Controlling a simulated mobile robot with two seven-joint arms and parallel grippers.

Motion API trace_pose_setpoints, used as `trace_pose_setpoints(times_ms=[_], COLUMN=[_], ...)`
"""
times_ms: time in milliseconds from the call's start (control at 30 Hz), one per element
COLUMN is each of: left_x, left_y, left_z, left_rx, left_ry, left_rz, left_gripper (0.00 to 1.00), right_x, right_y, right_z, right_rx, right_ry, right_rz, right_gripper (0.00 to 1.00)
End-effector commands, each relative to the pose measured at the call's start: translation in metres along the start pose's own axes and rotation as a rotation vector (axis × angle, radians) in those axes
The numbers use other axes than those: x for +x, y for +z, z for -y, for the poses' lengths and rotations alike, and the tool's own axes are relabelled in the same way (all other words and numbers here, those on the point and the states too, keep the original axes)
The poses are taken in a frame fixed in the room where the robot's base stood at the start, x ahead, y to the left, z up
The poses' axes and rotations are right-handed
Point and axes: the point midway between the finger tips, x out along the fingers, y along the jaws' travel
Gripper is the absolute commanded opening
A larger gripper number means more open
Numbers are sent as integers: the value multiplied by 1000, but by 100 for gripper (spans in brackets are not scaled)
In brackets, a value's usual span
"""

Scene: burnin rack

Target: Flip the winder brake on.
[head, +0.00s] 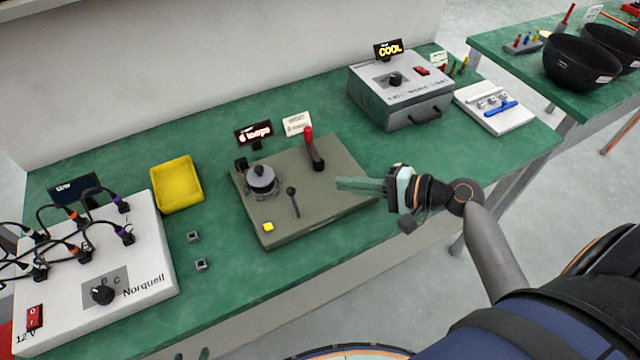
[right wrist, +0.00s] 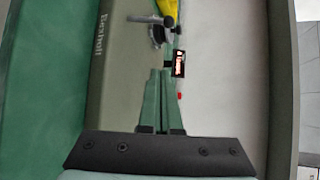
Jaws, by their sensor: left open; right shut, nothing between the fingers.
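The winder is an olive plate (head: 338,205) on the green bench. It carries a grey spool (head: 262,181), a thin black lever with a ball knob (head: 293,200), a yellow button (head: 268,226) and a red-handled black lever (head: 314,150). I cannot tell from any label which lever is the brake. My right gripper (head: 340,184) is shut and empty, over the right part of the plate, right of both levers. Its shut fingers (right wrist: 164,98) show in the right wrist view, with a red tip (right wrist: 180,96) beside them. My left gripper (head: 203,353) barely shows at the bottom edge, open.
A loop-count display (head: 253,132) and a small card (head: 297,124) stand behind the winder. A yellow tray (head: 177,185) and a white Norquell box with cables (head: 140,265) are left. A grey box with a COOL display (head: 400,95) is back right.

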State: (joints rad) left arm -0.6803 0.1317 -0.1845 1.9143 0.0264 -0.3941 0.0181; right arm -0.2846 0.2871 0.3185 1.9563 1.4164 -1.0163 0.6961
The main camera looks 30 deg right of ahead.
Motion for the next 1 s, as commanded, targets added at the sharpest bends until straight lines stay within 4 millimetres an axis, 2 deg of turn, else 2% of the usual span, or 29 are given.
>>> trace_pose_setpoints(times_ms=[533,600,733,1000], left_x=[-4,-9,-12,-14], left_y=[-4,-9,-14,-15], left_z=[0,-1,-1,-1], left_rx=[-1,-1,-1,-1], left_ry=[0,0,0,0], left_rz=[0,2,0,-1], left_gripper=[56,56,56,56], right_x=[99,90,85,82], right_y=[1,15,29,38], right_z=[2,3,2,0], right_rx=[1,2,2,0], right_ry=[-3,0,0,-1], right_rz=[2,2,0,-1], right_gripper=[0,0,0,0])
